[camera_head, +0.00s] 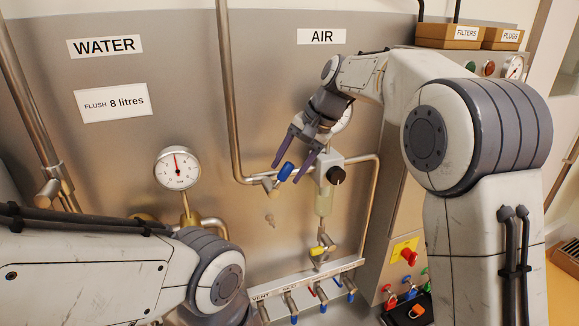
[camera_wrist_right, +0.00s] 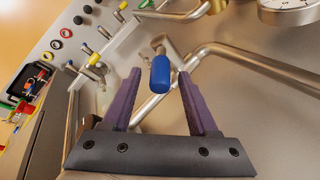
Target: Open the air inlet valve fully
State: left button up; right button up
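The air inlet valve has a blue lever (camera_head: 286,171) on the steel air pipe, below the AIR label (camera_head: 322,36). My right gripper (camera_head: 287,172) is open, with its two purple fingers on either side of the blue lever. In the right wrist view the blue lever (camera_wrist_right: 160,73) stands between the open fingers (camera_wrist_right: 161,80), with a visible gap on each side. Its metal valve body is just beyond the fingertips. My left arm comes in at the lower left, and its gripper is not in view.
A pressure gauge (camera_head: 177,168) is on the water side at left. Right of the lever are a regulator with a black knob (camera_head: 336,175) and a yellow-handled valve (camera_head: 320,249). A manifold with several small valves (camera_head: 310,287) is below.

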jog(key=shift+d+r, duration=0.2)
jog(key=shift+r, duration=0.15)
jog(key=v, duration=0.9)
jog(key=shift+r+b, duration=0.3)
jog(key=shift+b, duration=0.15)
jog(key=shift+s+a, duration=0.1)
jog(key=shift+s, duration=0.1)
jog(key=c, duration=0.6)
jog(key=s+a+n+h, duration=0.1)
jog(key=a, duration=0.1)
jog(key=s+a+n+h, duration=0.1)
jog(key=a+n, duration=0.1)
jog(key=s+a+n+h+b, duration=0.1)
jog(key=shift+s+a+n, duration=0.2)
jog(key=shift+a+n, duration=0.2)
grip_shut()
jog(key=s+a+r+n+t+h, duration=0.3)
jog(key=s+a+r+n+h, duration=0.1)
jog(key=a+n, duration=0.1)
jog(key=w+d+r+x, duration=0.1)
jog(key=d+x, duration=0.1)
jog(key=x, duration=1.1)
